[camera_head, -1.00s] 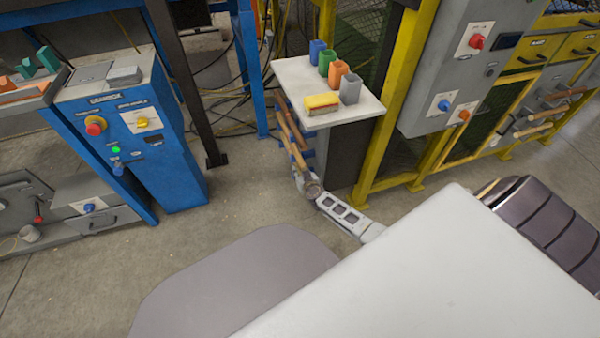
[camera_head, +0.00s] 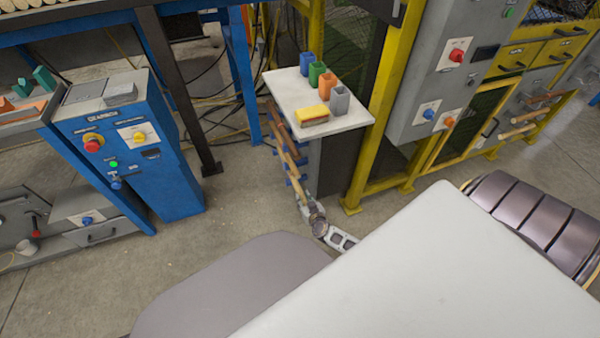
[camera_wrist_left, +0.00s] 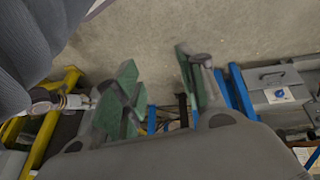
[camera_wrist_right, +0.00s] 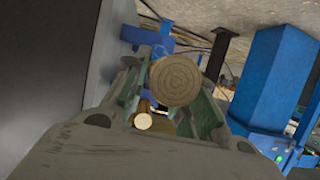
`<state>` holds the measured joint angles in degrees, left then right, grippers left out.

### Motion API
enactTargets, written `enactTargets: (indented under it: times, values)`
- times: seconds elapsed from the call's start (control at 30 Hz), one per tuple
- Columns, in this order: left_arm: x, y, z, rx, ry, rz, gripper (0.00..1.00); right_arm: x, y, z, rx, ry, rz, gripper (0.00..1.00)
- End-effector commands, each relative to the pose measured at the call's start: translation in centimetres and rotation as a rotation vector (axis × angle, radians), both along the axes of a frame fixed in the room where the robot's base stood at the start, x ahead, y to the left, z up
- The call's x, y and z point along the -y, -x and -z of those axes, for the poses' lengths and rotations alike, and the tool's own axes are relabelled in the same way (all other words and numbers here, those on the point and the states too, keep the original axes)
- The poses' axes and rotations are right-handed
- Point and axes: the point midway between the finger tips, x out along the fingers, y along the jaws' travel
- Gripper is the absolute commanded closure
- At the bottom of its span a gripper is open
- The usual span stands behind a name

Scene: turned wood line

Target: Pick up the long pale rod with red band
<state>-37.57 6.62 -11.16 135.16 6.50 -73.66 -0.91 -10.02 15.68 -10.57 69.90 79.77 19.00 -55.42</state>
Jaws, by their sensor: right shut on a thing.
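My right gripper (camera_head: 308,203) is low in front of the side rack under the small white table. In the right wrist view its green fingers are shut on a wooden rod (camera_wrist_right: 175,82), whose round, ringed end faces the camera. The red band is not visible, so I cannot tell whether this is the long pale rod. A second, paler rod end (camera_wrist_right: 143,121) shows below it. Several wooden rods (camera_head: 286,140) lie along the rack in the head view. My left gripper (camera_wrist_left: 160,95) is open and empty in its wrist view, and out of the head view.
The white table (camera_head: 282,88) carries several coloured cups and a yellow-red block (camera_head: 312,115). A blue control cabinet (camera_head: 165,180) stands left, with a yellow frame (camera_head: 385,150) and grey panel box to the right. Open floor (camera_head: 245,205) lies between cabinet and rack.

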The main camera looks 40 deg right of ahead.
Motion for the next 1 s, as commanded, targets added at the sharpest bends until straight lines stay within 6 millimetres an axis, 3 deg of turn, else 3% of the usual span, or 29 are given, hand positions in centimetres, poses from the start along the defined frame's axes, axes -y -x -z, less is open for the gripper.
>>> enactTargets:
  times: [0.2,0.4,1.0]
  values:
    - [-0.5,0.2,-1.9,-0.023,-0.027,0.004,0.60,-0.7,3.1,-0.1,0.000,0.001,0.000,1.00]
    - [-0.8,0.5,-2.7,-0.040,-0.042,0.004,0.60,-1.2,4.8,-0.1,0.001,0.000,0.000,1.00]
    - [-1.0,0.6,-3.0,-0.045,-0.048,0.003,0.60,-1.3,5.5,-0.1,0.002,0.001,0.000,1.00]
